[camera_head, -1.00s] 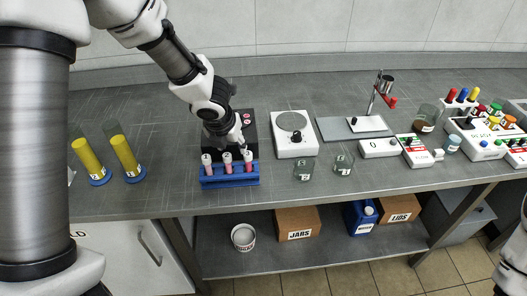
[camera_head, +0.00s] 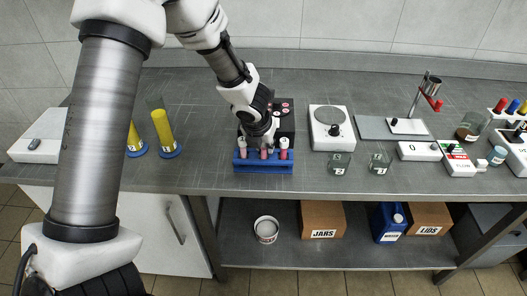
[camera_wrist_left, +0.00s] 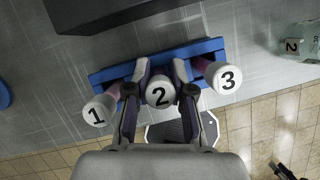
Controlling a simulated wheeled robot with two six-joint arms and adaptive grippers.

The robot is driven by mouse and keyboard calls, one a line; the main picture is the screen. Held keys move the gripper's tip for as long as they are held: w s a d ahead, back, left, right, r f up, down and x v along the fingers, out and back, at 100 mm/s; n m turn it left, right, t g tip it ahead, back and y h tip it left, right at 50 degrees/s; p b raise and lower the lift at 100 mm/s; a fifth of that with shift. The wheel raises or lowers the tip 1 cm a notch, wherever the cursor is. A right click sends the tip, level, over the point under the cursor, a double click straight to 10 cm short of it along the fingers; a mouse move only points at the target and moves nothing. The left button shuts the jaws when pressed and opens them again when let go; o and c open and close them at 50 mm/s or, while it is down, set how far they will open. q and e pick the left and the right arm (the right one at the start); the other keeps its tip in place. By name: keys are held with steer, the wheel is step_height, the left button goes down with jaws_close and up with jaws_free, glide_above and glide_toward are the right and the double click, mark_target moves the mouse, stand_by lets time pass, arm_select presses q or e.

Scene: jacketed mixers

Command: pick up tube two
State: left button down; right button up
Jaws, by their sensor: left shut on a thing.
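Tube two (camera_wrist_left: 159,95) has a white cap marked 2 and stands in the middle of the blue rack, between tube one (camera_wrist_left: 99,111) and tube three (camera_wrist_left: 225,79). In the head view tube two (camera_head: 264,153) shows pink liquid and its top is partly behind my gripper. The blue rack (camera_head: 263,168) stands near the counter's front edge. My left gripper (camera_wrist_left: 157,84) is shut on tube two, with one finger on each side of it. It also shows at the rack in the head view (camera_head: 264,143). The right gripper is not in view.
A black box (camera_head: 284,113) with buttons stands right behind the rack. Yellow-filled cylinders (camera_head: 163,133) stand to the left. The counter between cylinders and rack is clear.

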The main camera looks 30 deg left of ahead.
arm_select(q)
step_height(320, 180, up, 11)
steer(key=p, duration=0.8)
steer(key=shift+w+r+p, duration=0.1)
steer(key=shift+r+p, duration=0.45)
steer(key=shift+p, duration=0.1)
step_height(320, 180, up, 2)
steer(key=shift+r+p, duration=0.1)
steer(key=shift+p, duration=1.05)
